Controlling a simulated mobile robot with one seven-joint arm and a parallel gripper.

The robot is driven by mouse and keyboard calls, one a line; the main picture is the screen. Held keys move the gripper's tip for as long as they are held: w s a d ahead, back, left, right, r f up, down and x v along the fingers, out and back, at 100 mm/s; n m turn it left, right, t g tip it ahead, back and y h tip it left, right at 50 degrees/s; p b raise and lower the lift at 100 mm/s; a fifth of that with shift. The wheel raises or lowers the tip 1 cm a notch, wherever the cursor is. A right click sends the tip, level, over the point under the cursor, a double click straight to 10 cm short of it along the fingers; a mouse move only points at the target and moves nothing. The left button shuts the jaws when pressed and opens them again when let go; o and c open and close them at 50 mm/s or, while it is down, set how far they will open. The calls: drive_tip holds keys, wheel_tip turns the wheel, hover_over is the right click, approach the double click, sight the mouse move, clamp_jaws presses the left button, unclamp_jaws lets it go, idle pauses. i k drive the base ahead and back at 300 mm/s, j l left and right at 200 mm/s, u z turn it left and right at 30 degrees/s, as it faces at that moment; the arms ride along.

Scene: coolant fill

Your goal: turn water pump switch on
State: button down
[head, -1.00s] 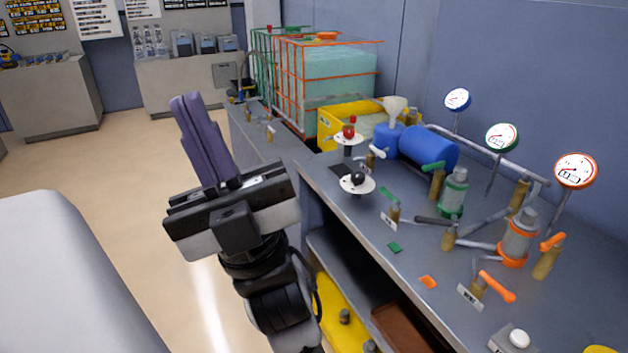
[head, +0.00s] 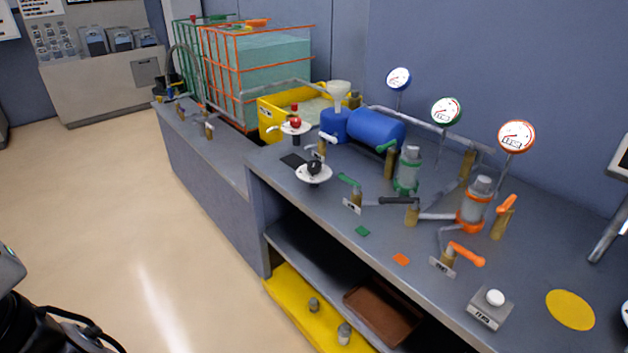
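I cannot tell for certain which control is the water pump switch. A black knob on a white disc (head: 314,172) and a red knob on a white disc (head: 296,125) stand at the bench's left part. A blue cylinder (head: 376,128) lies behind them. My gripper's fingers are out of view; only part of my arm shows at the lower left edge, well apart from the bench.
The grey bench (head: 400,285) carries pipes, valves with green and orange handles, and several gauges. An orange-caged tank (head: 265,70) and a yellow bin (head: 270,117) stand at the back. Below are a yellow tray (head: 290,300) and a brown tray (head: 383,312). The floor at left is clear.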

sight(313, 166)
drive_tip(key=i+j, duration=0.9)
drive_tip(key=j+u, duration=0.05)
drive_tip(key=j, duration=0.05)
